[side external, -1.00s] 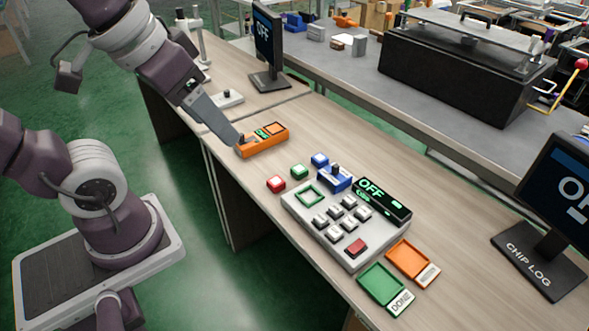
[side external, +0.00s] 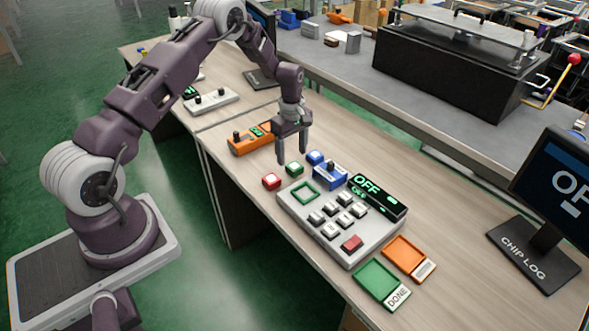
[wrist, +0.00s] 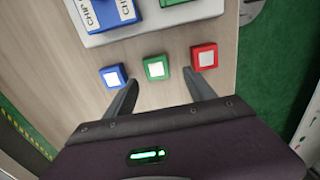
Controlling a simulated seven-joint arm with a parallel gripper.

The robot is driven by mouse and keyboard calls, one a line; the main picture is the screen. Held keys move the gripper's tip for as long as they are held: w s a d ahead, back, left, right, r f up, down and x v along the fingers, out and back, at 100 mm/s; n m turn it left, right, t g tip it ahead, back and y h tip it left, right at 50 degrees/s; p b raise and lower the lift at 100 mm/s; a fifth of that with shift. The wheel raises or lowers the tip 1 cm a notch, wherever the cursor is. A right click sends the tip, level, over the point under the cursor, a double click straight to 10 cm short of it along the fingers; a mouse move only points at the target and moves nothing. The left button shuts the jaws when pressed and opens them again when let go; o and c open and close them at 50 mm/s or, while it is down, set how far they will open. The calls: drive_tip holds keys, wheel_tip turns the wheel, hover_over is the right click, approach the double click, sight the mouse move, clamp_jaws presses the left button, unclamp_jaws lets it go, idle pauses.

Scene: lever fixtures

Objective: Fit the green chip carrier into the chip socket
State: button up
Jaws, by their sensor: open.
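The green chip carrier (side external: 294,169) is a small green block with a pale top, lying on the wooden bench between a red one and a blue one. It also shows in the wrist view (wrist: 156,68), just beyond and between my fingertips. My gripper (side external: 292,160) points down above the row of carriers. It is open and empty, its two fingers apart and not touching the carrier. The chip socket (side external: 305,193) is a green-framed square at the near left corner of the grey panel.
The red carrier (side external: 271,181) and the blue carrier (side external: 316,157) sit close on either side. A blue lever fixture (side external: 330,174) rises from the panel's (side external: 320,240) back edge. An orange lever box (side external: 250,141) stands left. Green (side external: 381,285) and orange (side external: 409,259) trays lie right.

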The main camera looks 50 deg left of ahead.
sight(294, 165)
drive_tip(key=f, duration=0.4)
drive_tip(key=shift+w+f, duration=0.15)
drive_tip(key=shift+w, duration=0.15)
clamp_jaws()
wheel_tip(294, 165, up, 9)
drive_tip(key=s+d+r, duration=0.2)
drive_tip(key=s+d, duration=0.1)
drive_tip(key=d, duration=0.2)
drive_tip(key=s+d+r, duration=0.2)
drive_tip(key=d+r, duration=0.1)
drive_tip(key=d, duration=0.3)
drive_tip(key=f, duration=1)
drive_tip(key=shift+s+d, duration=0.3)
drive_tip(key=shift+s, duration=0.05)
